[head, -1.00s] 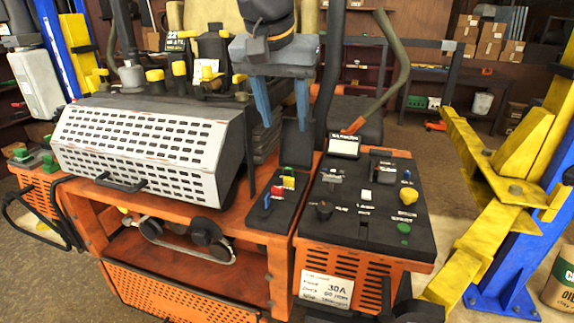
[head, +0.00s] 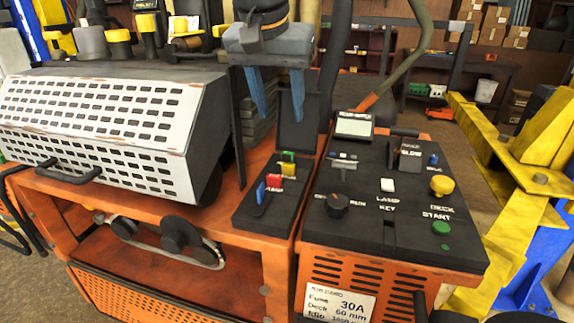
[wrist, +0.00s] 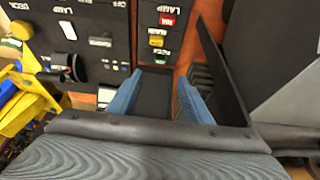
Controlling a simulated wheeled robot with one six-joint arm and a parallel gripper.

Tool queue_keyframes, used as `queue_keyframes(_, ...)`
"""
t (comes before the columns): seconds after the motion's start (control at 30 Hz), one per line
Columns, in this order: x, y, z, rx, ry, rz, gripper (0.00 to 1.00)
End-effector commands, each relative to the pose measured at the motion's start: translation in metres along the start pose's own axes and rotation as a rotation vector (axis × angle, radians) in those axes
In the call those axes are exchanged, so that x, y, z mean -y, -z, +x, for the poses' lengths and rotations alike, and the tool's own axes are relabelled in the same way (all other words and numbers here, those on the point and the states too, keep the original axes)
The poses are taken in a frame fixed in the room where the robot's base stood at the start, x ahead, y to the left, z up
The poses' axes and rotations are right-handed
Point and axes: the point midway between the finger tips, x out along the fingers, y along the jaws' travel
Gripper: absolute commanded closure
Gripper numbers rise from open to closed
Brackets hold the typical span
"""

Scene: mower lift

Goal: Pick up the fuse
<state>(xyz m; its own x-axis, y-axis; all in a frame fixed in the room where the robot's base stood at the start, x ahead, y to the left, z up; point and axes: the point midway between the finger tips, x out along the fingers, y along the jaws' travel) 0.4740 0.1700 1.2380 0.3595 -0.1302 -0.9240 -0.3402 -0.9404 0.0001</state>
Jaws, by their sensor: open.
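A small black fuse panel (head: 250,219) on the orange machine carries a row of coloured fuses: a blue fuse (head: 261,192), a red fuse (head: 275,181), a yellow fuse (head: 288,172) and a green fuse (head: 288,156). In the wrist view the red fuse (wrist: 167,20), yellow fuse (wrist: 156,41) and green fuse (wrist: 160,52) show beyond the fingers; I do not see the blue one there. My gripper (head: 279,112) is open and empty, its blue fingers pointing down, above the panel's far end and apart from the fuses. A card (head: 340,303) reads "Fuse 30A".
A black lid (head: 297,120) stands upright behind the fuses. The control console (head: 396,215) with knob, switches and buttons lies to the right. A white perforated cover (head: 100,115) is on the left. Yellow and blue lift parts (head: 515,150) stand at the far right.

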Motion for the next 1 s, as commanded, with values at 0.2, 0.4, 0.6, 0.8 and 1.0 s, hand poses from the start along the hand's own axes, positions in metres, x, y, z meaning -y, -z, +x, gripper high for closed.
queue_keyframes(0.2, 0.000, -0.001, 0.024, 0.003, -0.004, 0.000, 0.55)
queue_keyframes(0.4, -0.001, -0.001, 0.053, 0.002, -0.003, 0.001, 0.55)
queue_keyframes(0.6, -0.001, 0.000, 0.067, 0.001, -0.002, 0.001, 0.55)
queue_keyframes(0.8, -0.001, -0.001, 0.094, 0.003, -0.005, 0.001, 0.55)
queue_keyframes(1.0, -0.001, 0.000, 0.119, 0.002, -0.003, 0.001, 0.55)
